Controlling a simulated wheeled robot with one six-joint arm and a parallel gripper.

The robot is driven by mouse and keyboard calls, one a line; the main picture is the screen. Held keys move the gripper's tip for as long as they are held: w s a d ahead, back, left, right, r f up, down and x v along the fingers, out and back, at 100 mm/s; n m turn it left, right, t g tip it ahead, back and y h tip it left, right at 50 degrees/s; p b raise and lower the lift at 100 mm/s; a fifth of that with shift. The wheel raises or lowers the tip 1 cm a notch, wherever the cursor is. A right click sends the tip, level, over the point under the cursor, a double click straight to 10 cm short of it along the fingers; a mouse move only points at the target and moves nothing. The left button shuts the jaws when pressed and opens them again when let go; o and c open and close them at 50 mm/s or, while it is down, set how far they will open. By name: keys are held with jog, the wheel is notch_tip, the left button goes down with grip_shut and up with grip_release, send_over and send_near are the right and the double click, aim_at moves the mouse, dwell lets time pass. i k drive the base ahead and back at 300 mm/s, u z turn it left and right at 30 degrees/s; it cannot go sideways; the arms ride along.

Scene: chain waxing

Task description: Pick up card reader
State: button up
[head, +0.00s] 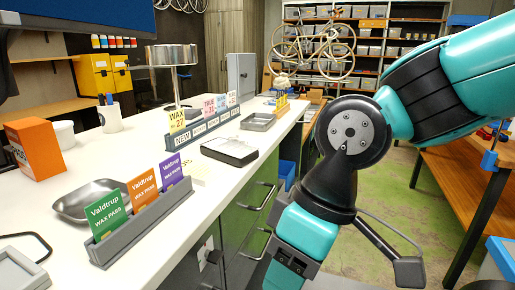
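No thing is plainly marked as the card reader. A low black device with a pale top (230,150) lies on the white counter (200,215), right of its middle. It may be the card reader, but I cannot tell for sure. A light grey framed device (22,275) is cut off at the bottom left corner, and it too is unclear. My arm comes in from the right and bends down beside the counter's front. My gripper is not seen; the arm runs out of the bottom edge.
A grey holder (140,228) with green, orange and purple wax passes stands at the counter's front edge. Behind are a metal dish (75,207), an orange box (33,147), a mug (110,118) and a sign rack (203,130). Drawer handles (258,197) jut below the counter.

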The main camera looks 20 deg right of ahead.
aim_at(237, 153)
jog(key=z, duration=0.05)
jog(key=k, duration=0.4)
jog(key=z, duration=0.8)
jog(key=i, duration=0.85)
jog(key=u, duration=0.45)
